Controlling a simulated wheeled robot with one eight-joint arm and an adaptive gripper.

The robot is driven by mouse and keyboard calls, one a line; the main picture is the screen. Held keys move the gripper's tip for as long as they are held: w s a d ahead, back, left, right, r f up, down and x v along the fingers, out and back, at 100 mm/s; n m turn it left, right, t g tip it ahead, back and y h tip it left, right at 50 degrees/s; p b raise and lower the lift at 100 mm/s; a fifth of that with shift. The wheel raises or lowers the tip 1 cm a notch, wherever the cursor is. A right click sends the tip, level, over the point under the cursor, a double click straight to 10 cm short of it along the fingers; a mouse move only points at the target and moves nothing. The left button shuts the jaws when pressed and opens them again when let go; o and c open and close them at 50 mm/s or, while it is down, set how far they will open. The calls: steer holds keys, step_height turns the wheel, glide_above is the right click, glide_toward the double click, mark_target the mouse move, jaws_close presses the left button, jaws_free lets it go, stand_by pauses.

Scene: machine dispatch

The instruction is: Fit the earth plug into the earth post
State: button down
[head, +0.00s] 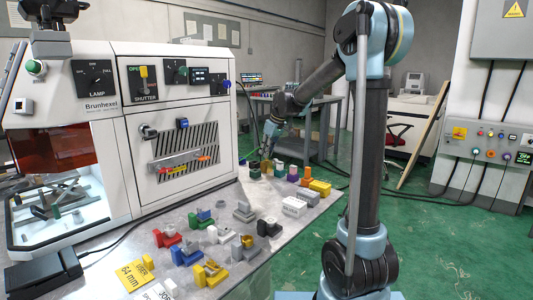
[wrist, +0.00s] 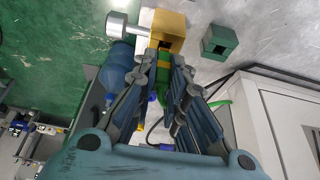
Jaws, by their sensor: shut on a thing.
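A green and yellow plug (wrist: 162,78), which looks like the earth plug, is held between the fingers of my gripper (wrist: 166,80) in the wrist view. Its far end meets or overlaps a brass-coloured block (wrist: 170,24) with a silver knob (wrist: 122,27) on its side; this block looks like the earth post. I cannot tell whether the plug is inside it or only in front of it. In the head view my gripper (head: 267,153) is low over the bench's far end, and the plug is too small to make out.
A green block with a square hole (wrist: 220,40) stands close by on the grey bench (head: 285,235). Several coloured fixtures fill the near bench. The white machine (head: 115,190) stands alongside.

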steer(key=shift+f, duration=0.8)
steer(key=c, duration=1.5)
jaws_free()
steer(key=shift+c, duration=0.2)
steer(key=shift+r, duration=0.1)
steer(key=shift+r, duration=1.65)
